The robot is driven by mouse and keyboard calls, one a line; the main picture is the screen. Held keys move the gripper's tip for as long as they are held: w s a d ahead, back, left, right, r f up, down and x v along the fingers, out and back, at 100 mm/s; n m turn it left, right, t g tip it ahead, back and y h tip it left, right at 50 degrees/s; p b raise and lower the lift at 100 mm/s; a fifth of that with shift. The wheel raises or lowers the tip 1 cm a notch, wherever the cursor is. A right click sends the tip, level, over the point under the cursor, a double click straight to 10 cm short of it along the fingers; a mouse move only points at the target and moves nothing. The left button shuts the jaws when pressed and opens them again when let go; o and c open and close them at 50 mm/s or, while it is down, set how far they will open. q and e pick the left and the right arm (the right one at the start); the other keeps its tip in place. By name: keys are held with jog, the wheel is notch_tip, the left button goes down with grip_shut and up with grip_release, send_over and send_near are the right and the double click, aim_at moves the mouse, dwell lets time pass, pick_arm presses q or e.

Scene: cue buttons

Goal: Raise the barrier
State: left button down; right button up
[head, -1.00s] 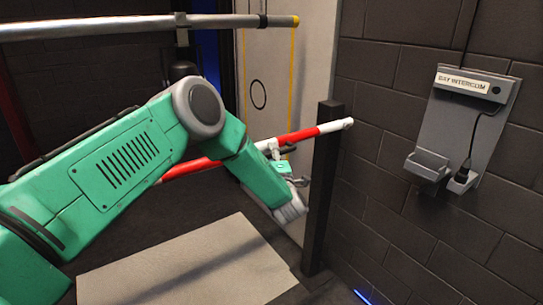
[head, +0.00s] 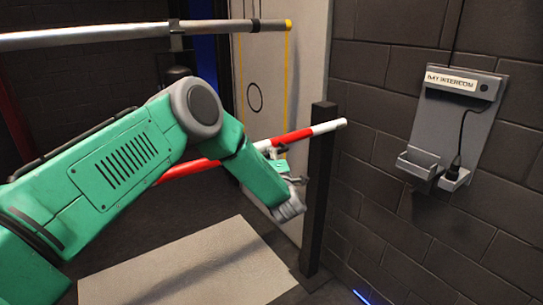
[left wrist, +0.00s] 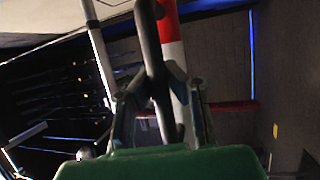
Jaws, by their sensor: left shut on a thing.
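The barrier (head: 300,136) is a red-and-white striped pole in the head view. It slopes gently up to the right, and its white tip lies by the top of a black post (head: 319,200). It also shows in the left wrist view (left wrist: 174,60). My left gripper (head: 275,152) is at the barrier's right part, just left of the post. In the left wrist view my left gripper (left wrist: 160,90) is shut on a dark handle (left wrist: 150,40) that runs alongside the striped pole. How the handle joins the pole is hidden. My right gripper is not in view.
A grey intercom panel (head: 450,120) with a cable hangs on the dark block wall at right. A grey horizontal pipe (head: 100,38) crosses the upper left. A pale door (head: 310,60) stands behind. A light floor plate (head: 190,270) lies below my arm.

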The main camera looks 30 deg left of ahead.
pick_arm(q)
jog(key=shift+s+a+f, duration=0.15)
jog(key=shift+f, duration=0.05)
